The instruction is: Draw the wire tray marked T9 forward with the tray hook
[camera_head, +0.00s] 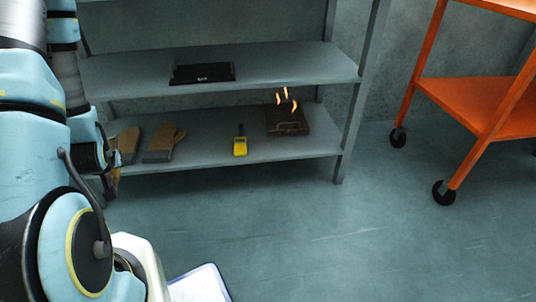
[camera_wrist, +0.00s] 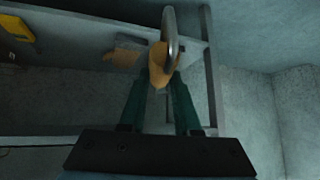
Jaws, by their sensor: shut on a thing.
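My gripper (camera_wrist: 160,85) is shut on the tray hook, which has a tan handle (camera_wrist: 158,68) and a curved grey metal end (camera_wrist: 171,30). In the head view my arm hides most of the gripper, at the left end of the shelf unit. A dark, flat tray-like thing (camera_head: 203,74) lies on the upper shelf with a small pale mark on its front. I cannot read the mark as T9, nor tell whether it is the wire tray. The hook is apart from it.
The lower shelf (camera_head: 210,152) carries tan-and-grey gloves (camera_head: 162,143), a yellow meter (camera_head: 240,146) and a brown box (camera_head: 287,122) with flame-like orange shapes above it. An orange wheeled cart (camera_head: 480,100) stands at right. The floor (camera_head: 300,230) in front is mostly clear.

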